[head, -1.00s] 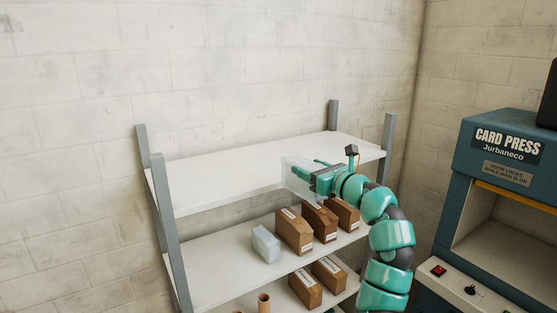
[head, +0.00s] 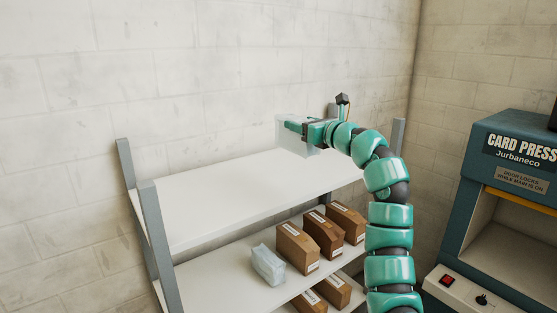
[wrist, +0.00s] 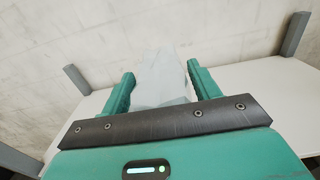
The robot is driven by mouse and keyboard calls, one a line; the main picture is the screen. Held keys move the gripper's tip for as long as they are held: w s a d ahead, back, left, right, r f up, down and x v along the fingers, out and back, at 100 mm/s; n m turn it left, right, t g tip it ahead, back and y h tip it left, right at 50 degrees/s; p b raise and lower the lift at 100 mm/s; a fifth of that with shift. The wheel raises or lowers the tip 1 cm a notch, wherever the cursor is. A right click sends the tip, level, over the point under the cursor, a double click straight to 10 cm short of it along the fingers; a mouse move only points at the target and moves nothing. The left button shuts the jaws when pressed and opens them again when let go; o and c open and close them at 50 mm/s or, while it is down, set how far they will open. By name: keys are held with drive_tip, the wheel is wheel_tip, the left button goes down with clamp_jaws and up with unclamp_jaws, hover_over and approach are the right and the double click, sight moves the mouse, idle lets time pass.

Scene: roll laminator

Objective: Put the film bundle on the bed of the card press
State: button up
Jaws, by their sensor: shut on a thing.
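A pale, see-through film bundle (head: 284,137) is held by my gripper (head: 297,128) above the top shelf, near its back. In the wrist view the bundle (wrist: 160,75) sits between the two green fingers of my gripper (wrist: 160,84), which are shut on it. The teal card press (head: 510,145) stands at the right, cut off by the picture edge. Its front opening is uncovered below a yellow strip, and a pale bed surface (head: 500,262) shows inside. My gripper is well to the left of the press.
The white top shelf (head: 220,205) is bare. Below it, a second pale wrapped bundle (head: 268,264) stands beside several brown boxes (head: 297,248). Grey posts (head: 158,235) rise at the rack's corners. The press's front panel has a red switch (head: 447,280) and a black knob.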

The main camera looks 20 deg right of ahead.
sight(292, 137)
drive_tip(key=w+f+p, duration=0.1)
drive_tip(key=w, duration=0.1)
drive_tip(key=w+f+p, duration=0.1)
drive_tip(key=w, duration=0.2)
drive_tip(key=w+f+p, duration=0.1)
drive_tip(key=w, duration=0.1)
drive_tip(key=shift+w+a+f, duration=0.2)
drive_tip(key=shift+w+a, duration=0.05)
drive_tip(key=shift+w, duration=0.05)
drive_tip(key=shift+w+a+f+p, duration=0.1)
drive_tip(key=shift+w+f+p, duration=0.55)
drive_tip(key=shift+f, duration=0.85)
drive_tip(key=shift+w+a+f+p, duration=0.1)
drive_tip(key=shift+w+f+p, duration=0.25)
drive_tip(key=shift+w+f, duration=0.95)
drive_tip(key=shift+w+f+p, duration=0.5)
drive_tip(key=shift+f, duration=1.25)
drive_tip(key=shift+f, duration=0.15)
drive_tip(key=o, duration=1.2)
